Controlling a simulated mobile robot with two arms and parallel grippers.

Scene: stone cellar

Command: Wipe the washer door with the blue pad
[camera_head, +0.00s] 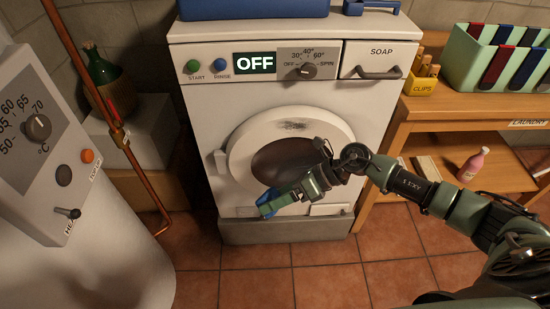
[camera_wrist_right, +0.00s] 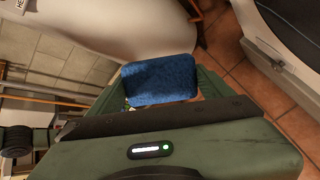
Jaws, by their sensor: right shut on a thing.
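The white washer (camera_head: 205,120) stands against the wall in the head view, its display reading OFF. Its round door (camera_head: 240,150) is shut, with a dark smudge on the upper rim. My right arm reaches in from the right, in front of the door. My right gripper (camera_head: 268,204) is shut on the blue pad (camera_head: 270,209), low at the left in front of the door. In the right wrist view the blue pad (camera_wrist_right: 160,80) sticks out past the green gripper. The washer's edge shows at the upper right there. I cannot tell whether the pad touches the washer. My left gripper is not in view.
A grey-white boiler (camera_head: 60,160) with knobs and a copper pipe (camera_head: 105,110) stand at the left. A wooden shelf (camera_head: 480,108) at the right holds a clips box (camera_head: 422,84), a striped basket (camera_head: 470,58) and a pink bottle (camera_head: 472,165). Tiled floor (camera_head: 330,285) in front is clear.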

